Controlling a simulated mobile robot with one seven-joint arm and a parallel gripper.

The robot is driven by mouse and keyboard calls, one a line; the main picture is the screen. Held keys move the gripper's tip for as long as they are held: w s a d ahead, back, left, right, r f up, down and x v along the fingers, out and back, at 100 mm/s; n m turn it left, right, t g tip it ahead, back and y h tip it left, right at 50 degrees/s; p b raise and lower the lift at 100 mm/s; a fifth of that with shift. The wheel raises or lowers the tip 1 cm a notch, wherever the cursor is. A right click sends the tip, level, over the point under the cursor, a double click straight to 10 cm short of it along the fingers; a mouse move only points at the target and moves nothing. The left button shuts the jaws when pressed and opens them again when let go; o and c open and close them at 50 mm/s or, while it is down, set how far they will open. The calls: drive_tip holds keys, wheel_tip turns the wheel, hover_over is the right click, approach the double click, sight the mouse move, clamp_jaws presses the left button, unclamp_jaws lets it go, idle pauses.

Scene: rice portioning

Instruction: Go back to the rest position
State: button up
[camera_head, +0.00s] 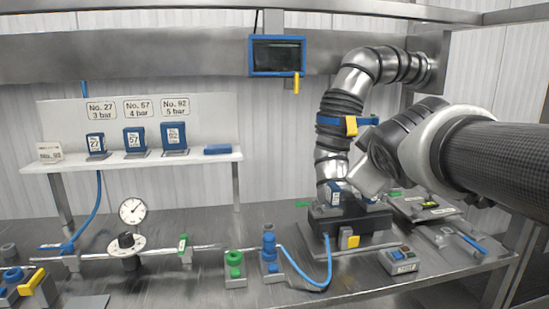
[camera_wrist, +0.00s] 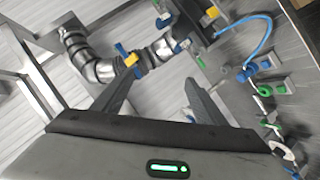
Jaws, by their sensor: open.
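My gripper (camera_wrist: 160,88) shows in the wrist view with its two dark fingers spread apart and nothing between them. In the head view my gripper (camera_head: 358,184) reaches in from the right, above the bench and in front of the silver duct (camera_head: 358,78). It overlaps the duct's lower part in that view; I cannot tell whether they touch. The duct also shows beyond the fingers in the wrist view (camera_wrist: 88,66). A small blue block with a white label (camera_head: 335,196) sits at the dark base unit (camera_head: 350,222) under the duct.
A shelf (camera_head: 140,161) with labelled blue blocks stands at the left. A gauge (camera_head: 133,211), a green-topped fitting (camera_head: 234,262) and a blue fitting (camera_head: 269,245) with a hose stand along the bench. A button box (camera_head: 399,260) is right of centre. A screen (camera_head: 277,55) hangs above.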

drive_tip(key=s+a+f+m+g+y, duration=0.25)
drive_tip(key=s+f+m+g, duration=0.5)
drive_tip(key=s+f, duration=0.95)
drive_tip(key=s+a+r+p, duration=0.1)
drive_tip(key=r+p, duration=0.7)
drive_tip(key=s+r+p, duration=0.2)
drive_tip(key=r+p, duration=0.6)
drive_tip(key=p, duration=0.1)
drive_tip(key=shift+s+a+r+m, duration=0.2)
drive_tip(key=shift+s+a+m, duration=0.1)
drive_tip(key=shift+a+m, duration=0.1)
